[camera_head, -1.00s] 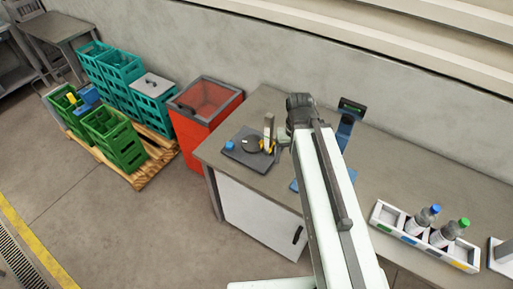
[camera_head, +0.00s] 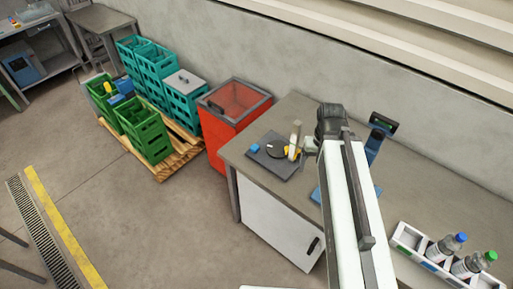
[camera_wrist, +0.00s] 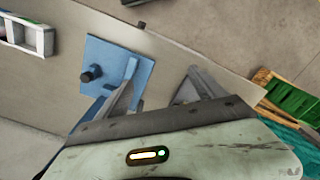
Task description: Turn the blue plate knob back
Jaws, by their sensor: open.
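A blue plate (camera_wrist: 112,58) lies on the grey bench in the wrist view, with a black round knob (camera_wrist: 91,74) standing on its left part and a raised blue piece on its right. In the head view only an edge of the blue plate (camera_head: 316,195) shows beside my arm, and the knob is hidden there. A blue upright (camera_head: 375,143) with a dark top rises behind my arm. My gripper (camera_wrist: 162,72) is open and empty. In the wrist view its fingers are to the right of the knob and apart from it, with the left finger overlapping the plate's edge.
A dark plate (camera_head: 272,163) with a black disc, a small blue block and a pale post is on the bench left of my arm. A white rack (camera_head: 408,239) with bottles is at right. A red bin (camera_head: 232,128) stands beside the bench, crates (camera_head: 143,130) beyond.

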